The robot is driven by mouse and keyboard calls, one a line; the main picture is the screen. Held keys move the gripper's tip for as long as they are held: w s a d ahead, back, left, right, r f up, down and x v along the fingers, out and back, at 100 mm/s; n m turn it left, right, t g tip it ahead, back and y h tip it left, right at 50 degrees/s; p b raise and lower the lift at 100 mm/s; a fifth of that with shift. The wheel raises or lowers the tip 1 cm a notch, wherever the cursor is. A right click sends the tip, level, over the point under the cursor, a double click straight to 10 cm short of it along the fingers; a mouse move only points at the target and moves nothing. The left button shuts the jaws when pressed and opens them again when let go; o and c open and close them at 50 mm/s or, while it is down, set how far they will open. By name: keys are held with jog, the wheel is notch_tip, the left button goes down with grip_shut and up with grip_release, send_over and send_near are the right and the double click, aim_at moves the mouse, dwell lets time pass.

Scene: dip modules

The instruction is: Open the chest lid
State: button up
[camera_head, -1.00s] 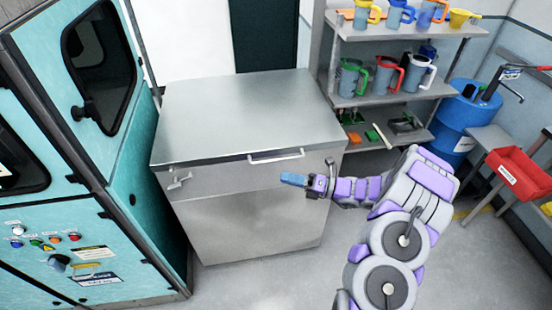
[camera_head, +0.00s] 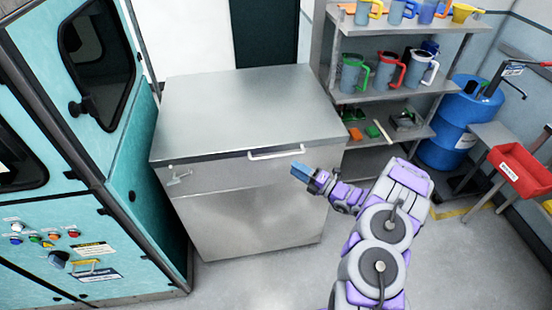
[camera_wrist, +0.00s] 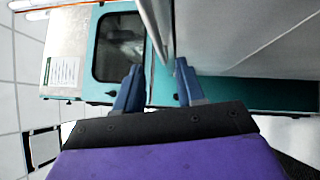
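The chest (camera_head: 250,215) is a steel box with a flat lid (camera_head: 245,105), which lies shut on it. A pale bar handle (camera_head: 276,154) runs along the lid's front edge. A small latch (camera_head: 179,176) sits at the front left. In the wrist view my gripper's blue fingers (camera_wrist: 157,66) are apart with nothing held. The handle (camera_wrist: 154,22) shows beyond them, in line with their gap. I cannot tell whether it is between the fingertips.
A teal machine cabinet (camera_head: 70,130) stands close at the chest's left, and also shows in the wrist view (camera_wrist: 95,70). A shelf rack (camera_head: 385,94) with jugs is at the right. A blue drum (camera_head: 458,125) and a red bin (camera_head: 520,170) stand farther right. Floor before the chest is clear.

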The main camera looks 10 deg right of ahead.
aim_at(276, 156)
jog(key=b+x, duration=0.1)
jog(key=x, duration=0.8)
jog(key=shift+w+a, duration=0.2)
jog(key=shift+w, duration=0.1)
jog(key=shift+c, duration=0.5)
grip_shut()
jog(key=shift+s, duration=0.1)
